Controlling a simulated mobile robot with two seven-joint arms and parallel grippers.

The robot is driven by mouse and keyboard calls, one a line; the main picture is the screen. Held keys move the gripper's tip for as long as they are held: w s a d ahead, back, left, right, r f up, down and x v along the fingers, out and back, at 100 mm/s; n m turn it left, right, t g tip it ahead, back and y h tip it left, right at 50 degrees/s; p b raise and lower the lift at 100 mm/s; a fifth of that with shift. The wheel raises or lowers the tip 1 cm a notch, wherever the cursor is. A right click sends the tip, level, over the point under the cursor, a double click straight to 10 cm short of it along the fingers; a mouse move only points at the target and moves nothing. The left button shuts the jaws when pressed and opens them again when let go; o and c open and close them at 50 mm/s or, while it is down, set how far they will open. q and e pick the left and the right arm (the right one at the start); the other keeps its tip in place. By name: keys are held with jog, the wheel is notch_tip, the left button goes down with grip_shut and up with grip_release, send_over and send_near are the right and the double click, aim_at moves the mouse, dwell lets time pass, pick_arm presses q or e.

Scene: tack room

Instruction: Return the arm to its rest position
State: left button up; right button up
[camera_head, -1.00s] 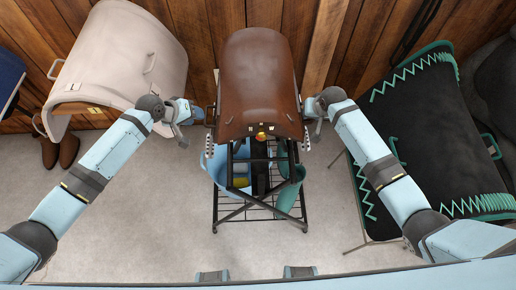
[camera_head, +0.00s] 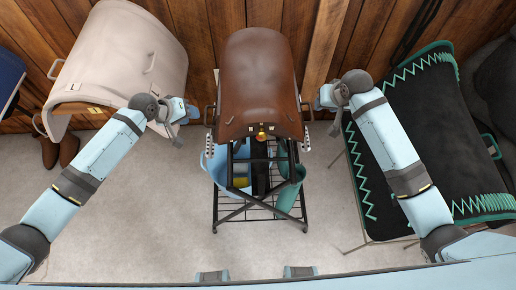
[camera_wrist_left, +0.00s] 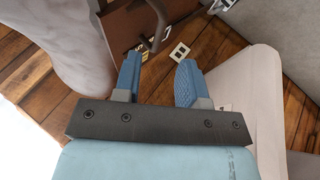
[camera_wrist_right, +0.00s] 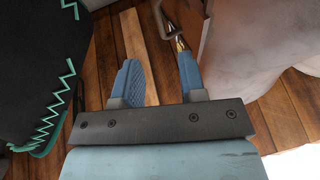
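My left gripper (camera_head: 190,112) is open and empty, left of the brown saddle-shaped stand (camera_head: 258,80) and apart from it. Its two blue fingers show spread in the left wrist view (camera_wrist_left: 157,75). My right gripper (camera_head: 319,100) is just right of the stand, close to the dark handle (camera_head: 306,110) on that side. In the right wrist view its fingers (camera_wrist_right: 158,75) are spread with nothing between them. A handle (camera_wrist_right: 162,20) hangs just beyond the right-hand fingertip; I cannot tell whether they touch.
A cream saddle-shaped rack (camera_head: 120,50) stands at the left, with brown boots (camera_head: 62,150) beneath. A black pad with green trim (camera_head: 430,130) lies under my right arm. A blue bucket (camera_head: 218,165) sits below the brown stand. Bare floor (camera_head: 130,225) is open in front.

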jog(key=shift+r, duration=0.1)
dwell(0.5)
